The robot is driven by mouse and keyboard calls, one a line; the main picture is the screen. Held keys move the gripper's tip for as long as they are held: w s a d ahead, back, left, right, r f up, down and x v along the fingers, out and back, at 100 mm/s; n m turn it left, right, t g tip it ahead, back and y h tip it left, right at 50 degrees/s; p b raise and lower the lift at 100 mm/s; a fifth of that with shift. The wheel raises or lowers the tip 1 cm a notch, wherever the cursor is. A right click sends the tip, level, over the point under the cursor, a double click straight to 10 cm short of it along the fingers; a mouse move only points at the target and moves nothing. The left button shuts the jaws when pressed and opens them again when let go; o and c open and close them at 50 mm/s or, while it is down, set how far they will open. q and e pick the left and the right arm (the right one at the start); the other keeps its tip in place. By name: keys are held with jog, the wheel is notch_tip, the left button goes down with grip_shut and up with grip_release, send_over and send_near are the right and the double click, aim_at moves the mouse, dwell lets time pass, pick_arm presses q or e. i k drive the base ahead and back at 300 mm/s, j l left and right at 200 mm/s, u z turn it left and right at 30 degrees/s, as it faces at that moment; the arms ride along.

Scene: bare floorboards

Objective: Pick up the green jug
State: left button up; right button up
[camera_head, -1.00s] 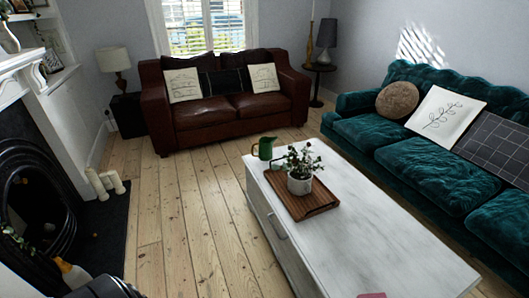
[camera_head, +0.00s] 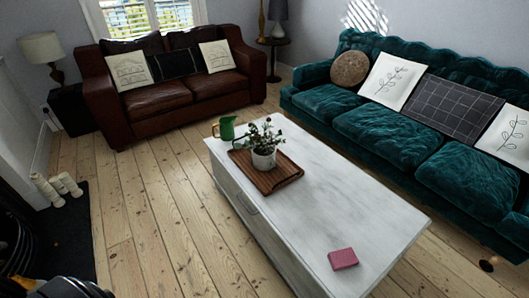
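The green jug (camera_head: 227,128) stands upright at the far left end of the white coffee table (camera_head: 325,216). Its handle points left. It is just behind the wooden tray (camera_head: 288,171), which holds a white pot (camera_head: 264,160) with a leafy plant. Some of the leaves come close to the jug's right side.
A pink block (camera_head: 343,258) lies on the table's near end. A teal sofa (camera_head: 385,134) stands right of the table, a brown leather sofa (camera_head: 158,98) behind it. Bare floorboards (camera_head: 160,215) lie free left of the table, up to the dark hearth (camera_head: 73,240) with pale candles.

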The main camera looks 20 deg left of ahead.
aim_at(223, 130)
jog(key=j+z, duration=0.15)
jog(key=j, duration=0.45)
jog(key=k+j+z, duration=0.1)
jog(key=j, duration=0.5)
jog(key=k+j+z, duration=0.15)
jog(key=j, duration=0.45)
